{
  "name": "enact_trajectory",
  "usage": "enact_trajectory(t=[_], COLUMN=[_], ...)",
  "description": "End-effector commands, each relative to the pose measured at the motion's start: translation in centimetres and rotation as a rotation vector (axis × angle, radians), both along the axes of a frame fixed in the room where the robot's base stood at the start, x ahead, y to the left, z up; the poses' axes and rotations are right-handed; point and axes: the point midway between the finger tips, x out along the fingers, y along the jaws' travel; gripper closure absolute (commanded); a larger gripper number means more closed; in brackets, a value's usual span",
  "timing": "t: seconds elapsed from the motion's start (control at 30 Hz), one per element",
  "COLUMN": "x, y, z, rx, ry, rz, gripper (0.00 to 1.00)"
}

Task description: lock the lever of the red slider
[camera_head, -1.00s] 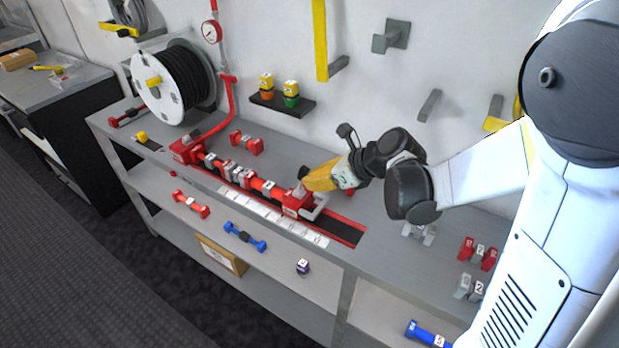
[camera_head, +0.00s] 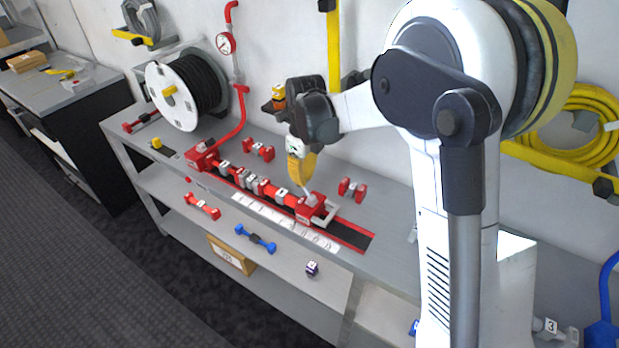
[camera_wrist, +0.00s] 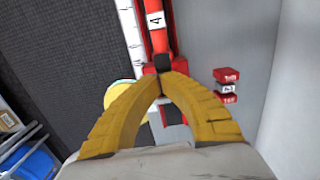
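The red slider (camera_head: 312,208) sits on the red-edged dark rail at the right end of the row of blocks. Its light grey lever (camera_head: 309,196) rises from its top and leans up to the left; a grey handle loop (camera_head: 328,215) is on its right side. My gripper (camera_head: 299,184) has yellow fingers and points down just above the slider, close by the lever. In the wrist view the fingertips (camera_wrist: 164,72) meet over the slider's red body (camera_wrist: 181,65). The fingers look shut and empty. They hide most of the lever there, so contact cannot be told.
Red and grey blocks (camera_head: 250,180) line the rail to the left. A small red weight (camera_head: 352,189) stands behind the slider. The bench front is clear.

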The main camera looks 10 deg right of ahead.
Motion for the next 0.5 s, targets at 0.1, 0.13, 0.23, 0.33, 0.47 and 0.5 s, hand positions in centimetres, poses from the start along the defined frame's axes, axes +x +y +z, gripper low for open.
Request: enact_trajectory(t=[0.1, 0.13, 0.23, 0.33, 0.47, 0.5], x=[0.5, 0.6, 0.9, 1.1, 1.3, 1.3], y=[0.5, 0.6, 0.9, 1.1, 1.3, 1.4], z=[-0.3, -0.3, -0.5, -0.7, -0.8, -0.8], rx=[-0.011, -0.011, -0.010, -0.009, -0.009, -0.009], ry=[0.013, 0.012, 0.011, 0.011, 0.010, 0.010], rz=[0.001, 0.001, 0.001, 0.001, 0.001, 0.001], gripper=[1.00, 1.00, 1.00, 1.00, 1.00, 1.00])
